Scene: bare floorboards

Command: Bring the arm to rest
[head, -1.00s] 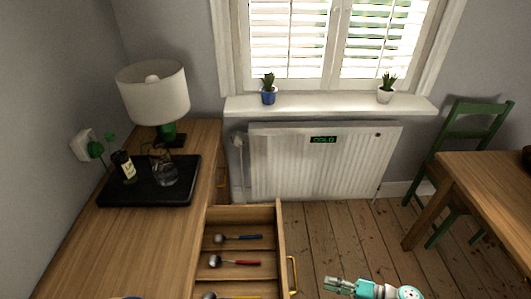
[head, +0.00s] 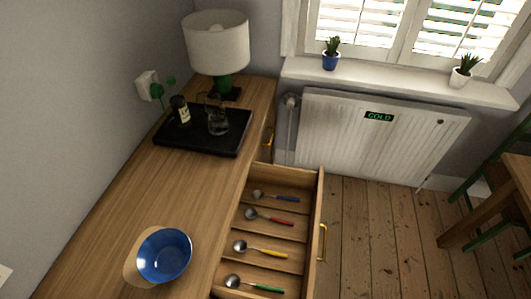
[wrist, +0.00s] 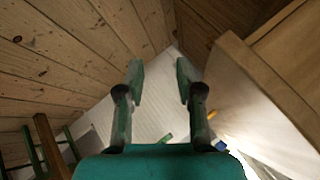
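My gripper (wrist: 160,80) shows in the wrist view with its two green fingers apart and nothing between them. Floorboards (wrist: 70,50) and the pale radiator (wrist: 150,120) lie beyond it, and a wooden face fills the right side. No part of my arm shows in the head view now, so its full pose is hidden.
The counter (head: 130,190) bears a blue bowl (head: 165,254), a black tray (head: 178,145) and a lamp (head: 217,42). A wooden table (head: 519,180) stands right; floor between is clear.

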